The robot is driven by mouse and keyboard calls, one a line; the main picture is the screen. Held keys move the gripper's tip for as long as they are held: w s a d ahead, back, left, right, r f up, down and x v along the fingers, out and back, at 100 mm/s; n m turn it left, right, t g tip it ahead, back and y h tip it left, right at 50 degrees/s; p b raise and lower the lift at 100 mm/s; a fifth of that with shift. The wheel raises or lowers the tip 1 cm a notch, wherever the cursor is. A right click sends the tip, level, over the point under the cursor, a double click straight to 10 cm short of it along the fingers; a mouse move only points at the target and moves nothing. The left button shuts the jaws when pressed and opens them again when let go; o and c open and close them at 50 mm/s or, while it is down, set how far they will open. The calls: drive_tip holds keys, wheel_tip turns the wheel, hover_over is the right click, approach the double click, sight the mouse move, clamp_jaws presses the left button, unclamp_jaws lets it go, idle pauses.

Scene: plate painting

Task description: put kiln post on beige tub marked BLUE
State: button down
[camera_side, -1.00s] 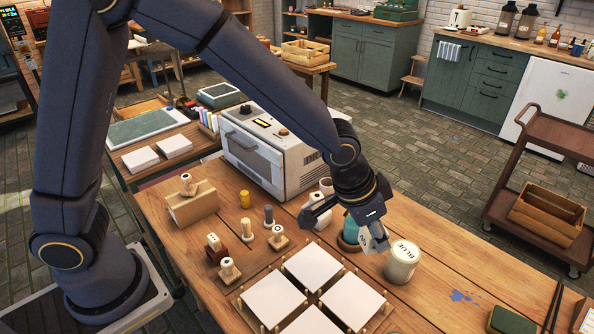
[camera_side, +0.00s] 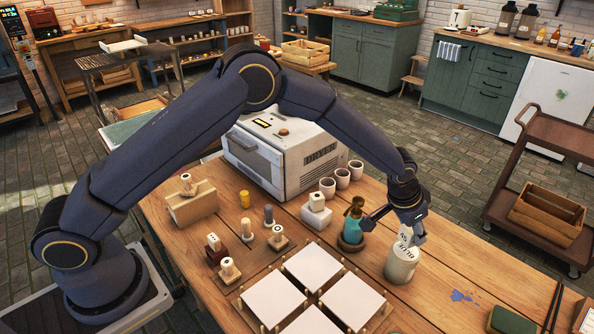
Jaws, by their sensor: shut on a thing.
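The beige tub marked BLUE (camera_side: 401,270) stands upright on the wooden table, right of the green bottle; its lettering is partly in view. My gripper (camera_side: 396,232) is over the tub, pointing down. It is shut on a small pale piece with dark marks, which I take for the kiln post (camera_side: 405,235). The post is right above the tub's top, and its upper part is hidden by the fingers. I cannot tell whether it touches the lid.
A kiln-like oven (camera_side: 270,150) and cups (camera_side: 342,178) stand behind.

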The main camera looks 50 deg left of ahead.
sight(410, 240)
drive_tip(key=shift+w+f, duration=0.2)
drive_tip(key=shift+f, duration=1.5)
drive_tip(key=shift+f, duration=0.15)
drive_tip(key=c, duration=0.7)
unclamp_jaws()
drive_tip(key=shift+o, duration=0.2)
